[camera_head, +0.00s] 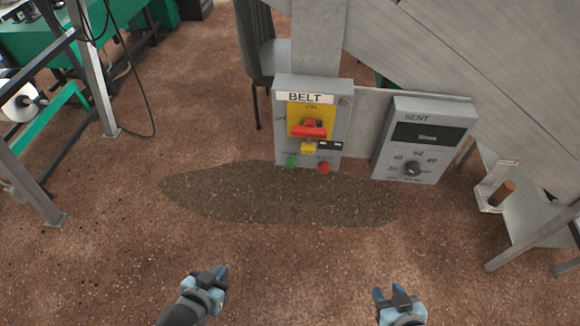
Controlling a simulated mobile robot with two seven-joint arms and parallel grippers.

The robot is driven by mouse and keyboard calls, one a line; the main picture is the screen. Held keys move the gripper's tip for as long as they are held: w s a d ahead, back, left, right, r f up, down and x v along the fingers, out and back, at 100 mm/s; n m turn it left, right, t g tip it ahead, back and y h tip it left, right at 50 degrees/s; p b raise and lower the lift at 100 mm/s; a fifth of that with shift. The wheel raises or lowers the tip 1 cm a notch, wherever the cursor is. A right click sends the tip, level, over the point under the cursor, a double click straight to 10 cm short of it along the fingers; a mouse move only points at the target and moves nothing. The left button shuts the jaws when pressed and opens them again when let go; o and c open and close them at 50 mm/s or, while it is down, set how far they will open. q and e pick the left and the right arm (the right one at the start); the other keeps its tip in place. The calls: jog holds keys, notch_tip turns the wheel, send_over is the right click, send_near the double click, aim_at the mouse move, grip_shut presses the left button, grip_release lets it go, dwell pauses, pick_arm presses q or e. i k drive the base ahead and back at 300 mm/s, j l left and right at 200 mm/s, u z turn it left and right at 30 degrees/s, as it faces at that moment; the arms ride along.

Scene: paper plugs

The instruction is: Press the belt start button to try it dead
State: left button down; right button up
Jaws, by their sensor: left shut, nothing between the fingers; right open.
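The grey belt control box (312,87) is fixed to a grey post in the upper middle of the head view, with a "BELT" label. A red rotary handle (309,130) sits on its yellow plate (297,108), with a small yellow piece (308,148) below it. A green button (291,162) is at the box's lower left and a red button (323,167) at its lower right. My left gripper (218,275) is shut and empty, low and left of the box. My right gripper (391,294) is open and empty, low and right of it. Both are apart from the box.
A grey "SENT" box (424,140) with a display and dial stands to the right. A grey sloping structure (480,70) fills the upper right. A metal frame (95,80) stands at left, a dark chair (258,50) behind. A dark patch (230,195) lies on the open brown floor.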

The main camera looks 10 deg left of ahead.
aim_at(291, 162)
jog(key=k+j+z, duration=0.1)
jog(key=z, duration=0.25)
jog(key=k+j+z, duration=0.1)
jog(key=z, duration=0.25)
jog(key=k+z, duration=0.15)
jog(key=z, duration=0.2)
